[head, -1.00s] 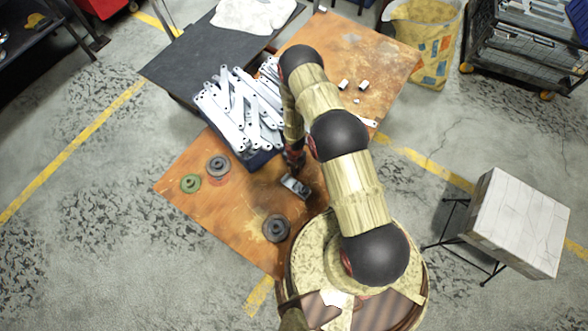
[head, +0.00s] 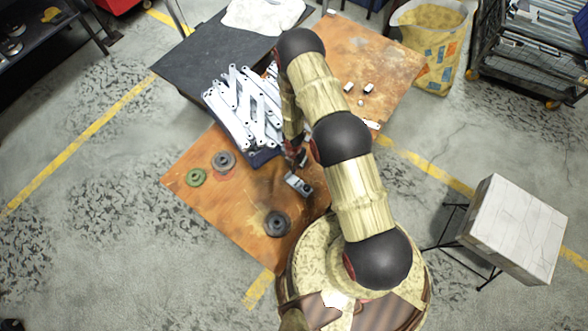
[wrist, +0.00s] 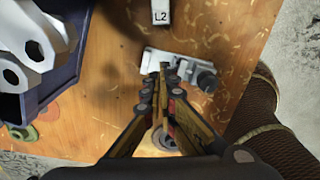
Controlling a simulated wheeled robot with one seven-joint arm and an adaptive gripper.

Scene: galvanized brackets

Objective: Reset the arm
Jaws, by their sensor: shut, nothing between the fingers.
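My gripper (wrist: 166,72) is shut and empty, pointing down over the worn orange table (wrist: 110,95). In the wrist view its fingertips overlap a small grey metal device with a dark round knob (wrist: 207,80); I cannot tell whether they touch it. The device also shows in the head view (head: 298,184), just below the gripper (head: 300,158). My arm reaches across the table and hides part of it. A blue bin (wrist: 68,75) full of galvanized brackets (head: 243,105) stands left of the gripper.
Two dark grey round parts (head: 277,223) (head: 223,161) and a green one (head: 195,177) lie on the table's left part. Small light pieces (head: 368,88) lie at the right. A white-topped stand (head: 515,225) is farther right.

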